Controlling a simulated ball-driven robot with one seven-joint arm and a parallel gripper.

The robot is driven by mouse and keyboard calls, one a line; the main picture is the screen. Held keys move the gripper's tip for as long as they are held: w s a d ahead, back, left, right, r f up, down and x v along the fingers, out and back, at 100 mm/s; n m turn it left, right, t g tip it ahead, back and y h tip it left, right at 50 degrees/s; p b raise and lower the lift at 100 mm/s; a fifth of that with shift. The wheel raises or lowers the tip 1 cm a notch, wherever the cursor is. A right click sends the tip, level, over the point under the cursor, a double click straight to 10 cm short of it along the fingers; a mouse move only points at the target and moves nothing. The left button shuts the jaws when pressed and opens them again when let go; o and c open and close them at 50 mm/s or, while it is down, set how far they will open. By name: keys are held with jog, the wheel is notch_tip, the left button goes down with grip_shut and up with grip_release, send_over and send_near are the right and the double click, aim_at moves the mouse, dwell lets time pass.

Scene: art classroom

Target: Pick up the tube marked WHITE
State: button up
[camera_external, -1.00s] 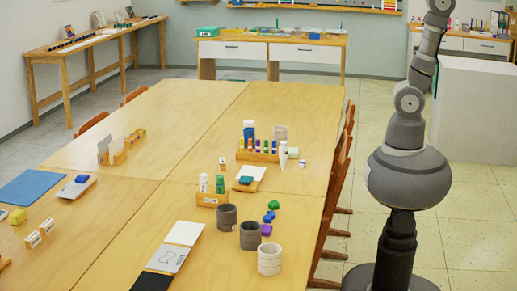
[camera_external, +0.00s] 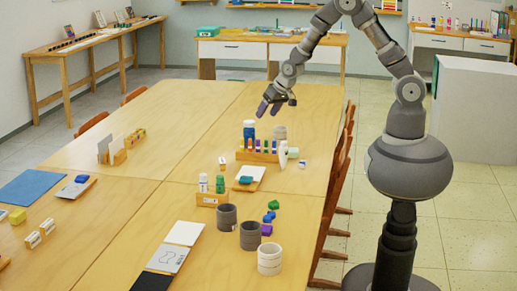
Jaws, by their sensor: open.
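A white tube (camera_external: 283,154) stands upright at the right end of a wooden rack (camera_external: 243,156) that holds several coloured tubes. Its lettering is too small to read, so I cannot confirm the mark WHITE. I cannot tell whether it touches the rack. My gripper (camera_external: 268,108) is open and empty, in the air above the rack, pointing down and to the left. It appears just above the blue and white bottle (camera_external: 249,130) in the picture, with the white tube lower and to the right.
A grey pot (camera_external: 280,132) stands behind the rack. A small white piece (camera_external: 302,164) lies right of the tube. Nearer are a bottle holder (camera_external: 212,200), dark pots (camera_external: 250,236) and a pale pot (camera_external: 269,260). Chairs (camera_external: 338,180) line the table's right edge. The table's far part is clear.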

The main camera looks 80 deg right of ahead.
jog(key=m+g, duration=0.1)
jog(key=g, duration=0.1)
send_near(284, 142)
jog(key=shift+h, duration=0.4)
jog(key=x, duration=0.5)
jog(key=shift+s+a+f, duration=0.2)
jog(key=shift+a+f, duration=0.05)
jog(key=shift+f, duration=0.15)
jog(key=b+x, duration=0.1)
jog(key=x, duration=0.2)
jog(key=b+x, duration=0.1)
jog(key=x, duration=0.3)
jog(key=shift+w+f+b, duration=0.25)
jog(key=shift+w+b, duration=0.05)
jog(key=shift+r, duration=0.1)
jog(key=c, duration=1.1)
jog(key=shift+c, duration=0.2)
jog(key=shift+r, duration=0.1)
